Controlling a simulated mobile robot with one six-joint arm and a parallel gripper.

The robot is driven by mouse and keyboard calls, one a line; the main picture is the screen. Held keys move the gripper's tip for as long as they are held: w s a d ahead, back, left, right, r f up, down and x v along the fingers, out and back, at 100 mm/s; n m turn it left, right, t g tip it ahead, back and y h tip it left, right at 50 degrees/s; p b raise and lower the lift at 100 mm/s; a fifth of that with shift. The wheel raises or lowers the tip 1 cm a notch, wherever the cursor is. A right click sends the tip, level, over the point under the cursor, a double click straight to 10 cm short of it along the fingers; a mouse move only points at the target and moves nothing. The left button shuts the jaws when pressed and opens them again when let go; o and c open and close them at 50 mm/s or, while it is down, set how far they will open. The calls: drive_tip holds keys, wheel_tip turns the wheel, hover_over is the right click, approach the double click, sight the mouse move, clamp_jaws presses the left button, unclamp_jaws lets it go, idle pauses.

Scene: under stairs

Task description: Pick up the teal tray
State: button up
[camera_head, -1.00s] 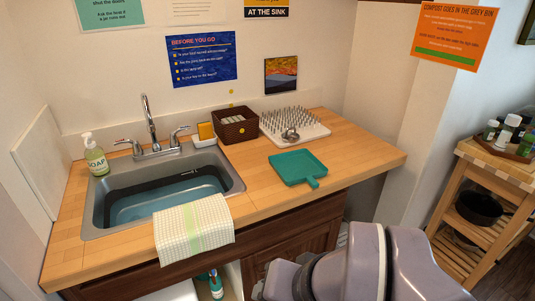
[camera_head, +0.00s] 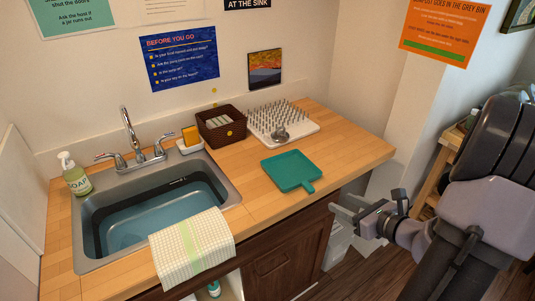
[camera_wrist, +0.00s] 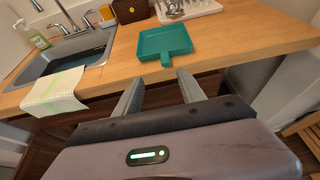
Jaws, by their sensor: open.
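The teal tray (camera_head: 291,170) lies flat on the wooden counter, right of the sink, with its short handle toward the counter's front edge. In the wrist view the tray (camera_wrist: 164,41) is ahead of my gripper, its handle pointing toward the fingers. My gripper (camera_wrist: 157,82) is open and empty, apart from the tray. In the head view my gripper (camera_head: 345,214) is to the right of the tray and in front of the counter's front edge.
A white spiked drying rack (camera_head: 300,131) with a small metal item stands behind the tray. A brown basket (camera_head: 222,128), a sponge dish and the sink (camera_head: 229,188) are to the left. A checked towel (camera_head: 190,250) hangs over the front edge. Bare counter (camera_head: 350,143) lies right of the tray.

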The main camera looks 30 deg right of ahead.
sight(312, 189)
drive_tip(key=shift+m, duration=0.3)
drive_tip(key=b+x, duration=0.1)
drive_tip(key=x, duration=0.3)
drive_tip(key=b+x, duration=0.1)
drive_tip(key=x, duration=0.3)
drive_tip(key=d+b+x, duration=0.1)
drive_tip(key=b+x, duration=0.1)
drive_tip(key=x, duration=0.2)
drive_tip(key=shift+f, duration=0.3)
drive_tip(key=b+x, duration=0.1)
drive_tip(key=x, duration=0.1)
drive_tip(key=f+b+x, duration=0.1)
drive_tip(key=x, duration=0.2)
drive_tip(key=shift+s, duration=0.15)
drive_tip(key=shift+r, duration=0.2)
clamp_jaws()
